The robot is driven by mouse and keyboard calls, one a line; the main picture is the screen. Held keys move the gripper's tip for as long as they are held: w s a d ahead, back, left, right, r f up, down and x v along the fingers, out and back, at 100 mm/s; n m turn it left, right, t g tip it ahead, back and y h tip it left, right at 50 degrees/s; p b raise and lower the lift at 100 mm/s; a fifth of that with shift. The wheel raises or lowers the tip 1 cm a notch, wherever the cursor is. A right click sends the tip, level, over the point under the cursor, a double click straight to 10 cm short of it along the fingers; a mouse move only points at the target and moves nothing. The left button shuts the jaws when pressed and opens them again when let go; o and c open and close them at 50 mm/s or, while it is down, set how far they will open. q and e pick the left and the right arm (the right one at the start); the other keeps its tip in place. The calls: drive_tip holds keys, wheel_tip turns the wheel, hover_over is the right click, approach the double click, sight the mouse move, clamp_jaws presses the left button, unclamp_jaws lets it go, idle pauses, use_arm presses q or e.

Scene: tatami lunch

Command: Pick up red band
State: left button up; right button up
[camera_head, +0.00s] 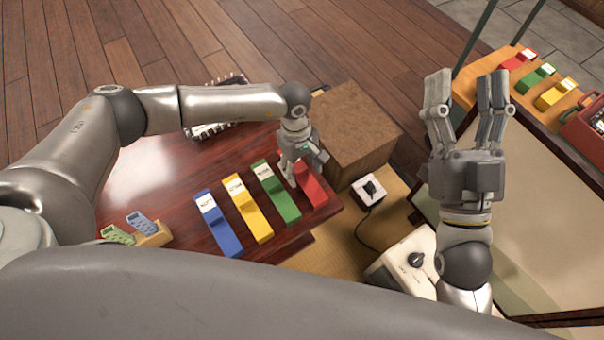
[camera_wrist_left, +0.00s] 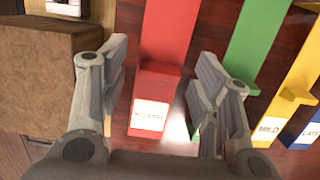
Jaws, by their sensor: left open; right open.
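The red band (camera_head: 314,189) lies on the dark red wooden table (camera_head: 170,205), rightmost in a row of coloured bands. In the left wrist view the red band (camera_wrist_left: 165,50) has a raised block and a white label at its near end. My left gripper (camera_head: 293,172) is at its labelled end, partly hiding it. In the left wrist view its two open fingers (camera_wrist_left: 163,100) stand on either side of the band, with nothing held. I cannot tell the exact height above the table. My right gripper (camera_head: 467,95) is open and empty, raised at the right.
Green (camera_head: 283,203), yellow (camera_head: 250,220) and blue (camera_head: 220,232) bands lie left of the red one. A brown box (camera_head: 350,130) stands close behind the left gripper. A small white device (camera_head: 369,192) is on the mat. Another shelf (camera_head: 550,110) at right holds small coloured bands.

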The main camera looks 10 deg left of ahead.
use_arm(q)
drive_tip(key=shift+f, duration=0.55)
drive_tip(key=c, duration=0.6)
drive_tip(key=shift+c, duration=0.2)
drive_tip(key=shift+r, duration=0.15)
